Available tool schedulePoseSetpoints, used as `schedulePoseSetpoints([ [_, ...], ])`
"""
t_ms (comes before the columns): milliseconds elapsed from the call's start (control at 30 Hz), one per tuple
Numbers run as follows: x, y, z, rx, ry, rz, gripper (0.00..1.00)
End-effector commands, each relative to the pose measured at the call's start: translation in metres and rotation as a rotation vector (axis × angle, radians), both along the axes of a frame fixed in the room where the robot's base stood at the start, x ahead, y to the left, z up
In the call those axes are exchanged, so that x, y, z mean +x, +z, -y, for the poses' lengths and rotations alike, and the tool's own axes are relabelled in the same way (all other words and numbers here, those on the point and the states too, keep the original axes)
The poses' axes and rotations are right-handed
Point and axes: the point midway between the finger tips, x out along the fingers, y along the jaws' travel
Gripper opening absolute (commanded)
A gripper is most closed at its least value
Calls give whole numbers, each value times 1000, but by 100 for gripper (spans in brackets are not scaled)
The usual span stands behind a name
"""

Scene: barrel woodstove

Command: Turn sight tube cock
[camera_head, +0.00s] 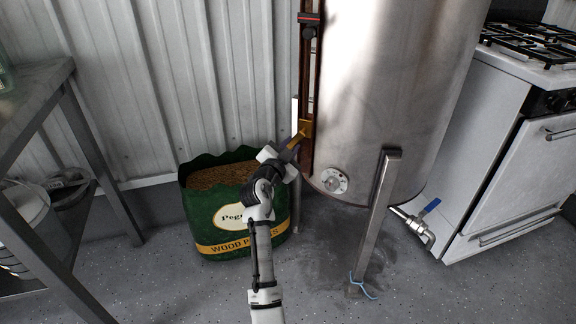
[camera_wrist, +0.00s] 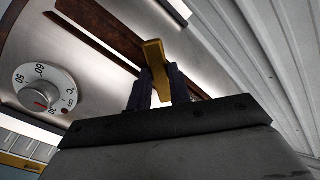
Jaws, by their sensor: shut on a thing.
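The sight tube cock is a small brass-yellow lever (camera_head: 306,127) at the lower end of the brown sight tube strip (camera_head: 306,70) on the steel tank. My gripper (camera_head: 294,144) reaches up to it from the lower left. In the wrist view the lever (camera_wrist: 154,56) stands between the two dark fingers of my gripper (camera_wrist: 160,84), which are shut on it. The lever's lower part is partly hidden by the fingers and gripper body.
The steel tank (camera_head: 390,80) bears a round dial (camera_head: 327,181), also large in the wrist view (camera_wrist: 46,88). A green wood pellet bag (camera_head: 225,215) stands beside my arm. A metal post (camera_head: 376,215), blue-handled tap (camera_head: 425,215) and white stove (camera_head: 500,140) are right; a bench (camera_head: 35,90) is left.

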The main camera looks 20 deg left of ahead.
Motion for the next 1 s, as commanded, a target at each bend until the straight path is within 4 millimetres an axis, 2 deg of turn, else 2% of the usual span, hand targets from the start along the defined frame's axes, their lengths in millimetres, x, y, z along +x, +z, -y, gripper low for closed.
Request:
schedulePoseSetpoints([
  [33,1,-8,-2,31,0,5,0],
  [267,4,-4,-7,200,1,21,0],
  [700,4,13,-15,602,2,63,0],
  [1000,5,23,-17,817,1,83,0],
])
